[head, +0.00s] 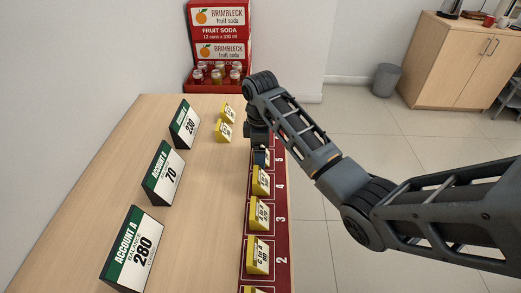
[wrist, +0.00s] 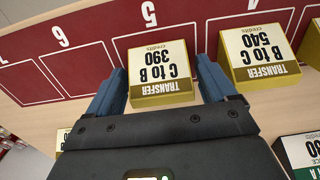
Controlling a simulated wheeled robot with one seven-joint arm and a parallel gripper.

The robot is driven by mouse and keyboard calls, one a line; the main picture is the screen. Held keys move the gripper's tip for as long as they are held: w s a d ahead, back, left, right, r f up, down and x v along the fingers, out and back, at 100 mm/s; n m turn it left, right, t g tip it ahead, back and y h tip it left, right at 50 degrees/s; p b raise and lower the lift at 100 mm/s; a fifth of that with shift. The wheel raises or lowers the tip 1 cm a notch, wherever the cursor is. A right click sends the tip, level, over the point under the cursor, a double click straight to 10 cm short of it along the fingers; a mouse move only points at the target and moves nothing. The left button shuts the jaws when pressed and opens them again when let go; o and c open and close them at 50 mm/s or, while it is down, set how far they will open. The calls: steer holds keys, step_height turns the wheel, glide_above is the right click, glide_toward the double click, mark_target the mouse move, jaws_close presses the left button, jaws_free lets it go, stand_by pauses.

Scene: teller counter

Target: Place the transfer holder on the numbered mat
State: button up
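The red numbered mat (head: 285,240) runs along the right side of the counter. A yellow transfer holder labelled C to B 390 (wrist: 165,75) stands on the mat's space 5 in the wrist view. My gripper (wrist: 160,66) has its two blue fingers on either side of this holder, with narrow gaps showing, so it looks open. In the head view my gripper (head: 260,157) is low over the mat and mostly hides that holder. Two other yellow holders, one farther (head: 228,112) and one nearer (head: 223,130), stand on bare counter left of the mat.
The B to C 540 holder (wrist: 258,50) stands on the adjacent space, close to my right finger. More holders fill the nearer spaces. Spaces 6 (wrist: 75,70) and beyond look empty. Green account signs (head: 163,173) line the counter's left; a soda display (head: 218,50) stands behind.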

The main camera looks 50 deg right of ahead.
steer(key=shift+o, duration=0.9)
step_height(320, 180, up, 12)
steer(key=p, duration=0.6)
steer(key=shift+r, duration=0.15)
